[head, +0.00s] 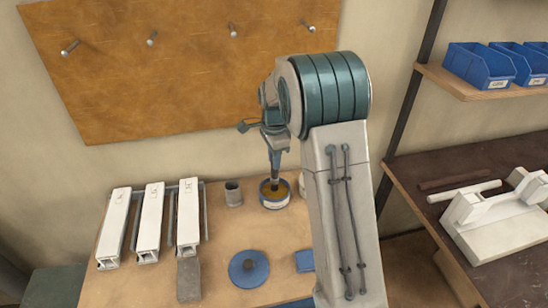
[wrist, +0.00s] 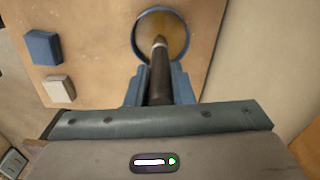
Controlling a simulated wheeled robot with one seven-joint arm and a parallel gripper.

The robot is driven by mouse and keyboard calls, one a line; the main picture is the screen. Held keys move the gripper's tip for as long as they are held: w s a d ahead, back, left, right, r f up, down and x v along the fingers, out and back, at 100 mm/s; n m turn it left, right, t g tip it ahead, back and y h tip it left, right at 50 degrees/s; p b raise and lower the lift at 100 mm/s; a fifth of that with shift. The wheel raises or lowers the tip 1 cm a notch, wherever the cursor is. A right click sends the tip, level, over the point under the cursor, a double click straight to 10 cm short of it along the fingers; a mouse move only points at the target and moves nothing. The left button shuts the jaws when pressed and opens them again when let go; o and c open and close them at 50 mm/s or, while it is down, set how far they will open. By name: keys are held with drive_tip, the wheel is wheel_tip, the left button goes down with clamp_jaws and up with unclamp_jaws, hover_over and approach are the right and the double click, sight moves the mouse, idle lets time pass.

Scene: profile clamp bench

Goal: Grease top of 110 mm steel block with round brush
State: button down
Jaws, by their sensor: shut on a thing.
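My gripper (head: 275,150) is shut on the round brush, which points down over the open tin of amber grease (head: 275,203). In the wrist view the dark brush handle (wrist: 160,78) sits between the blue fingers (wrist: 160,90), and its tip lies against the amber inside of the tin (wrist: 178,22). Whether the tip touches the grease I cannot tell. A grey block (head: 188,280), which looks like steel, lies at the front of the bench, against the near end of the rightmost white profile (head: 188,215). The brush is well apart from it.
Two more white profiles (head: 152,222) lie to the left on rails. A grey cup (head: 233,193) stands left of the tin. A blue disc (head: 248,268) and a blue block (head: 304,260) lie in front. A dark side bench (head: 440,210) stands at right.

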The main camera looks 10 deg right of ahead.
drive_tip(key=shift+f+b, duration=0.35)
drive_tip(key=shift+f, duration=0.25)
idle(1.5)
drive_tip(key=shift+r+p, duration=2.4)
drive_tip(key=shift+r, duration=1.2)
